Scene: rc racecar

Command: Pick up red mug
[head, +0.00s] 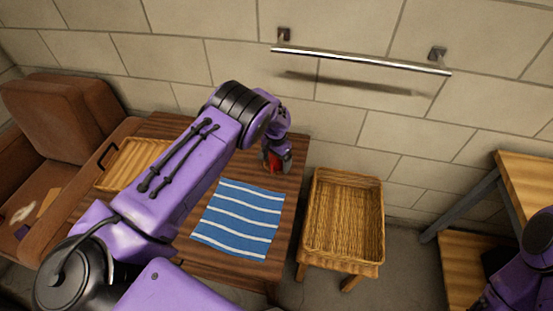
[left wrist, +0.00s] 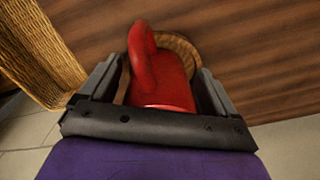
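The red mug (left wrist: 162,80) is between the two fingers of my left gripper (left wrist: 158,88) in the left wrist view, with its handle toward the top. The fingers are spread wide, and a narrow brown strip shows between the left finger and the mug. A round woven coaster (left wrist: 182,48) shows behind the mug. In the head view, only a small part of the mug (head: 275,165) shows under my left gripper (head: 277,160) at the wooden table's back right. My right gripper is out of view; only part of the right arm shows at lower right.
A blue-and-white striped cloth (head: 238,218) lies on the wooden table (head: 170,125) in front of the mug. A shallow wicker tray (head: 130,163) is at the table's left. A wicker basket (head: 343,215) stands to the right. A metal rail (head: 360,60) is on the wall.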

